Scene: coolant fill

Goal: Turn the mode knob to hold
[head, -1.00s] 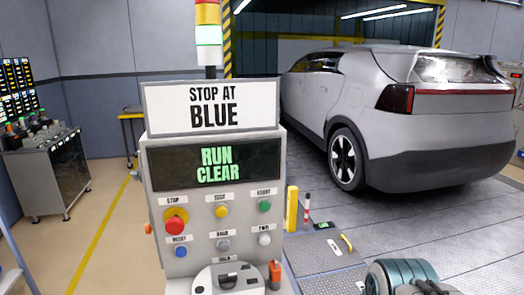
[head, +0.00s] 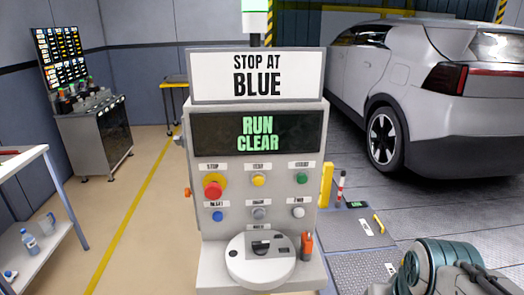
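The mode knob (head: 261,246) is a small black knob on a pale round dial plate (head: 245,268). The dial sits on the ledge at the foot of a grey control panel (head: 195,165). Small dark marks lie around the knob, too small to read, so I cannot tell its setting. The panel's screen (head: 257,134) reads RUN CLEAR in green. A sign (head: 257,75) above it reads STOP AT BLUE. Part of my arm, teal and grey, shows at the lower right, apart from the panel. My gripper's fingers do not show.
Above the dial are a red stop button (head: 213,187) and several coloured buttons. An orange-red item (head: 307,245) stands just right of the dial. A yellow post (head: 325,185) and a silver car (head: 450,110) are to the right. A white table (head: 40,205) is at left.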

